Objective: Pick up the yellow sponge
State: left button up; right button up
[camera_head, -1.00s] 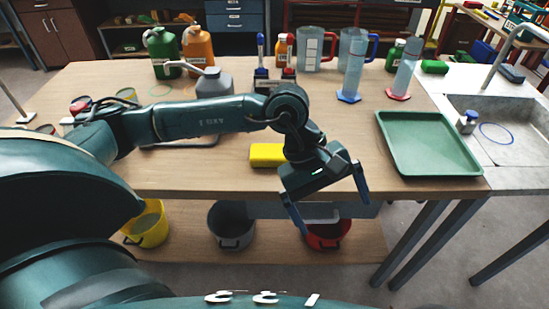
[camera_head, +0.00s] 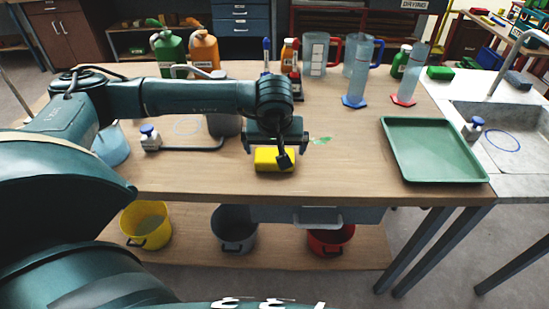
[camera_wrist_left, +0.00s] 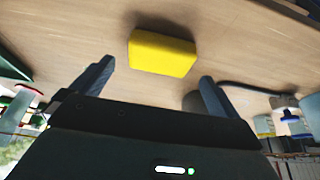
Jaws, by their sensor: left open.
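The yellow sponge (camera_head: 267,160) lies on the wooden table near its front edge, in the middle of the head view. My left gripper (camera_head: 284,158) is over the sponge and hides part of it. In the left wrist view the sponge (camera_wrist_left: 163,53) lies beyond the two spread fingers, roughly between their lines and apart from them. The left gripper (camera_wrist_left: 153,78) is open with nothing between its fingers. My right gripper is not in view.
A green tray (camera_head: 436,178) lies to the right of the sponge, by the sink (camera_head: 500,125). Bottles, jugs and cylinders (camera_head: 357,88) stand along the back. Buckets (camera_head: 235,228) sit on the shelf below. Bare table lies between sponge and tray.

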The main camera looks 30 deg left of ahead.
aim_at(274, 155)
pick_arm(q)
jog(key=x, duration=0.2)
jog(key=p+x, duration=0.1)
jog(key=x, duration=0.2)
jog(key=shift+w+a+r, duration=0.1)
jog(key=shift+w+a, duration=0.05)
jog(key=shift+a, duration=0.1)
jog(key=shift+c, duration=0.3)
jog(key=c, duration=0.6)
